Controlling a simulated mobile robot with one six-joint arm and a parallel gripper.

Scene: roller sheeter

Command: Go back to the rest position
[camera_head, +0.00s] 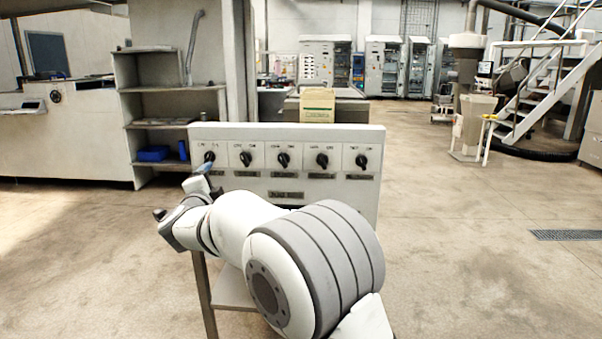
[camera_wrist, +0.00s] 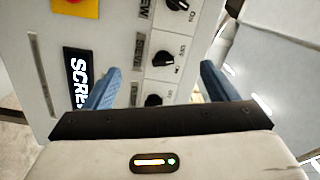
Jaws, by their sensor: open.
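The white control panel (camera_head: 290,135) stands upright in front of me with a row of several black rotary knobs. My gripper (camera_head: 203,168) is at the panel's left end, just below the leftmost knob (camera_head: 209,157) in the head view. In the wrist view my gripper (camera_wrist: 160,84) has its two blue fingers spread wide apart, with nothing held between them. A black knob (camera_wrist: 153,100) shows in the gap between the fingers, beyond the gripper body. I cannot tell whether a finger touches the panel. My arm covers the panel's lower part in the head view.
The wrist view also shows a red button on a yellow plate (camera_wrist: 77,6) and a black label (camera_wrist: 77,78). A grey shelf unit (camera_head: 125,107) stands behind left. Stairs (camera_head: 545,85) are at the far right. Open floor (camera_head: 480,245) lies to the right.

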